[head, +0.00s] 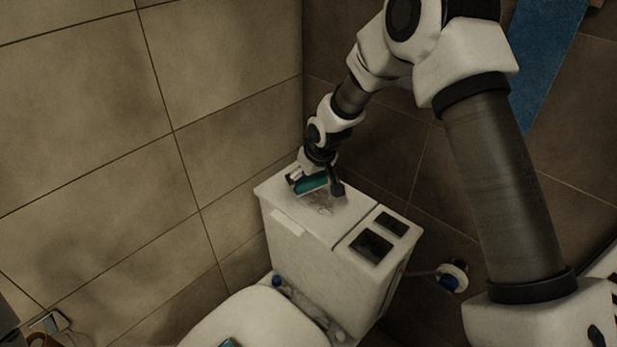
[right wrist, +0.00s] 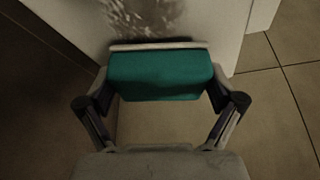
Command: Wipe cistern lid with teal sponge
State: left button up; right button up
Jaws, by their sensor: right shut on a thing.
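The teal sponge (head: 313,184) is in my right gripper (head: 316,186), at the top of the white cistern. It also shows in the right wrist view (right wrist: 160,75), held between the two fingers of my right gripper (right wrist: 160,90), with a pale layer along its far edge. The cistern lid (head: 345,212) is white, with a greyish smudge (head: 322,206) just in front of the sponge. The smudge also shows in the right wrist view (right wrist: 147,14). I cannot tell whether the sponge touches the lid. My left gripper is not in view.
Two dark square recesses (head: 371,246) are in the right part of the cistern top. The white toilet lid (head: 255,322) is below in front. Tiled walls stand close at left and behind.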

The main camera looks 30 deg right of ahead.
jog(key=shift+f+b, duration=0.55)
jog(key=shift+f, duration=0.4)
